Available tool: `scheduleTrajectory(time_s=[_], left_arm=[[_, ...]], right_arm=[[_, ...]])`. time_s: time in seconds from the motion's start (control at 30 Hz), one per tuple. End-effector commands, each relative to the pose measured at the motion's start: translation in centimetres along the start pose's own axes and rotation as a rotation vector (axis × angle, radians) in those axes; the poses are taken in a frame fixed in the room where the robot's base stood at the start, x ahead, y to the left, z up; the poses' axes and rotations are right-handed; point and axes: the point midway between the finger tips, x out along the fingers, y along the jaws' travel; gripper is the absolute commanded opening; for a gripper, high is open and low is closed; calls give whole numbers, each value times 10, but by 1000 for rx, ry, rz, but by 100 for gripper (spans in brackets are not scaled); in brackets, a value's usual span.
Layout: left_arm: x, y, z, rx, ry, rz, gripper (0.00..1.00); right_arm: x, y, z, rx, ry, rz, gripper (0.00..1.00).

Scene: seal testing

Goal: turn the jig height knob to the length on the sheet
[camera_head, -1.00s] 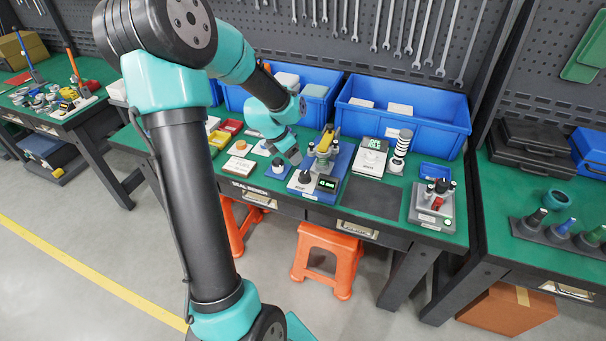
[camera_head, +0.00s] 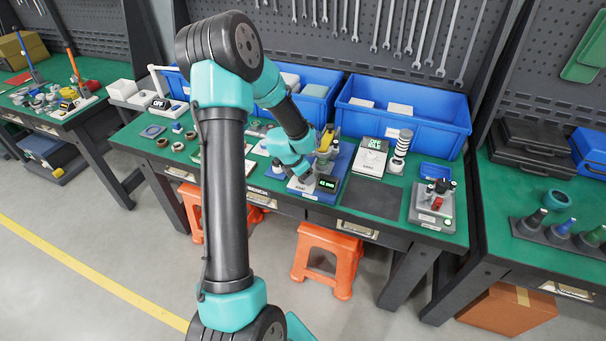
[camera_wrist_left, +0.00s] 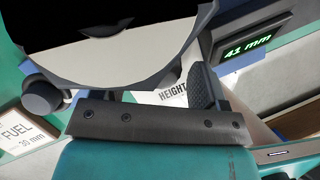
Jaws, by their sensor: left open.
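The jig (camera_head: 325,152) stands on a blue base on the green bench. Its small display (camera_head: 328,183) reads 41 mm in green, clearest in the left wrist view (camera_wrist_left: 247,47). A white HEIGHT label (camera_wrist_left: 173,95) shows there, partly covered by dark gripper parts. My left gripper (camera_head: 303,174) is open and low over the front left of the jig, where the black height knob is hidden. I cannot tell whether its fingers touch the knob. A white card (camera_wrist_left: 18,133) reads FUEL and 30 mm. My right gripper is not in view.
A device with a green screen (camera_head: 372,155) and a striped black-and-white cylinder (camera_head: 400,150) stand right of the jig. A grey unit (camera_head: 432,206) with a red part is farther right. Blue bins (camera_head: 403,115) line the back. A dark mat (camera_head: 370,200) lies clear.

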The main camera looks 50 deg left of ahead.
Motion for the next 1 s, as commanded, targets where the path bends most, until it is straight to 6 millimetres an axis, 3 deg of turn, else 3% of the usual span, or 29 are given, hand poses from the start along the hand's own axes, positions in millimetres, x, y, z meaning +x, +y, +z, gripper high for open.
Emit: scheduleTrajectory(time_s=[0.23, 0.73, 1.0], left_arm=[[0, 0, 0, 0, 0, 0, 67], [0, 0, 0, 0, 0, 0, 19], [0, 0, 0, 6, 2, -5, 19]], right_arm=[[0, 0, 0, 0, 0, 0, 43], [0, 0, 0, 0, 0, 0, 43], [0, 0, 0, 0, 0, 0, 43]])
